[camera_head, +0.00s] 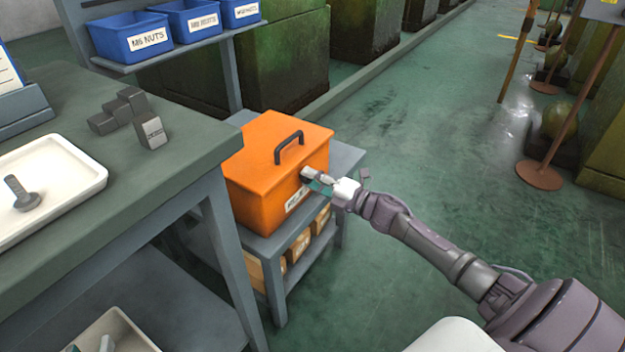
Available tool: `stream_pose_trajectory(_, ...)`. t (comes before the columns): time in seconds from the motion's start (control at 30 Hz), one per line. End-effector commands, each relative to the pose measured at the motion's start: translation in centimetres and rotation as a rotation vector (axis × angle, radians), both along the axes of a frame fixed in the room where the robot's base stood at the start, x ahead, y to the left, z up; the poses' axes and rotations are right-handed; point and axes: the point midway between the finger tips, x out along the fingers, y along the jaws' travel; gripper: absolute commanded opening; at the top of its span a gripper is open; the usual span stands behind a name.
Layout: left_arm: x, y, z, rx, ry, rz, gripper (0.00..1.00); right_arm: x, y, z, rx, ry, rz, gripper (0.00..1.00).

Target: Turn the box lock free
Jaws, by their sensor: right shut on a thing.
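An orange box (258,188) with a dark handle (289,147) on its closed lid stands on a small grey shelf table. A white label (297,198) is on its front face. My right gripper (312,180) is at the upper front edge of the box, shut on a small part there that I take to be the box lock. The fingers hide most of the lock, so its turn position cannot be told. My left gripper is not in view.
A workbench (150,180) at the left carries a white tray (88,163) with a bolt (22,196) and several dark metal blocks (130,108). Blue bins (130,40) stand on a shelf behind. The green floor (440,130) at the right is mostly open.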

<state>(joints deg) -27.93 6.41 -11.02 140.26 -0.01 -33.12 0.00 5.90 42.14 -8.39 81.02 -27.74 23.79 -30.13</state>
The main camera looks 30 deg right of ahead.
Motion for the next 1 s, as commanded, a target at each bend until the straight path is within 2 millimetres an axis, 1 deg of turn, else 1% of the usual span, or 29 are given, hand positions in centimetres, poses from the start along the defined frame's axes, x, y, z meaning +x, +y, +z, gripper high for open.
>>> stream_pose_trajectory(0.13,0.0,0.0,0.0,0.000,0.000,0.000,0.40,-0.1,0.1,-0.2,-0.003,0.002,0.002,0.00)
stream_pose_trajectory(0.17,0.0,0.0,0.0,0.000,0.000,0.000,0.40,-0.1,0.1,-0.2,-0.003,0.002,0.002,0.38)
stream_pose_trajectory(0.2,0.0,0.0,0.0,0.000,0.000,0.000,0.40,-0.1,0.1,-0.2,-0.003,0.002,0.002,0.44)
stream_pose_trajectory(0.3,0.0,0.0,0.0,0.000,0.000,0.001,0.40,-0.1,0.1,-0.1,-0.003,0.001,0.002,0.58)
stream_pose_trajectory(0.57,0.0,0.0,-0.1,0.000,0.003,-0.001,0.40,-0.1,0.0,-0.1,-0.002,0.002,0.001,0.58)
stream_pose_trajectory(0.67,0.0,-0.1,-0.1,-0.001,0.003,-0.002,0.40,-0.5,-0.2,-0.2,-0.001,0.003,0.000,0.58)
stream_pose_trajectory(0.77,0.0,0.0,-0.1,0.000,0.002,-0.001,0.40,-1.7,-0.7,-0.3,-0.003,0.004,0.000,0.58)
stream_pose_trajectory(1.0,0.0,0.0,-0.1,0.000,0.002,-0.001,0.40,-6.5,-2.6,-0.5,-0.003,0.007,0.000,0.58)
